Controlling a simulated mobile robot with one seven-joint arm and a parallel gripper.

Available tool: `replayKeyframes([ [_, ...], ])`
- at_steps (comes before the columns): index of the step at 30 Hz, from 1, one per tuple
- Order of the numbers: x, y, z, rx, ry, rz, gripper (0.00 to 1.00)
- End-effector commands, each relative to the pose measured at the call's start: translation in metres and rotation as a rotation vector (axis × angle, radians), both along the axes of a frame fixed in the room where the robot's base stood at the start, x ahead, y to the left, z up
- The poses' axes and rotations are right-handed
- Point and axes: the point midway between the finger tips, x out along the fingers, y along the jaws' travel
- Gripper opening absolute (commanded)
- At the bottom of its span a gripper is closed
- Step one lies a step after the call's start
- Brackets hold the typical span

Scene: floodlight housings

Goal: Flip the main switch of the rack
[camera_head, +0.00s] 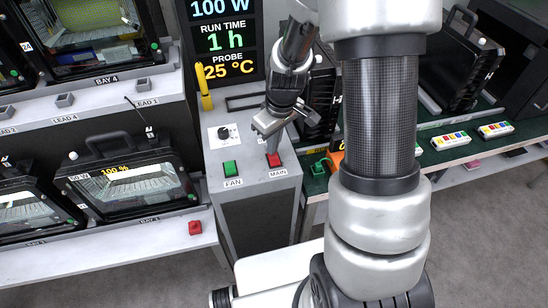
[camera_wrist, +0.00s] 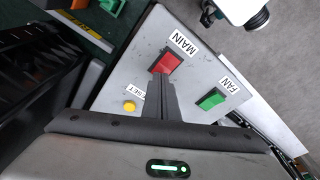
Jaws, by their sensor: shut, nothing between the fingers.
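The main switch (camera_head: 273,160) is a red rocker on the sloped grey top of the control cabinet, above a label reading MAIN. It also shows in the wrist view (camera_wrist: 167,62), where the label sits beside it. My gripper (camera_head: 267,133) is over the cabinet top, just behind the red switch. In the wrist view my shut fingers (camera_wrist: 160,85) reach the near edge of the red switch and cover a little of it. I cannot tell whether they touch it. Nothing is between the fingers.
A green FAN switch (camera_head: 231,168) sits left of the main switch, with a black knob (camera_head: 223,133) behind it. A yellow button (camera_wrist: 129,106) is near my fingers. Floodlights (camera_head: 125,180) fill the rack at left.

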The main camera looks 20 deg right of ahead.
Motion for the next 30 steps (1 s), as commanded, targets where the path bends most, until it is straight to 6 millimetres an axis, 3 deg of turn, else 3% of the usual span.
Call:
replayKeyframes([
  [19,0.0,0.0,-0.011,0.0,0.0,0.0,0.0],
  [30,0.0,0.0,0.009,0.0,0.0,0.0,0.0],
])
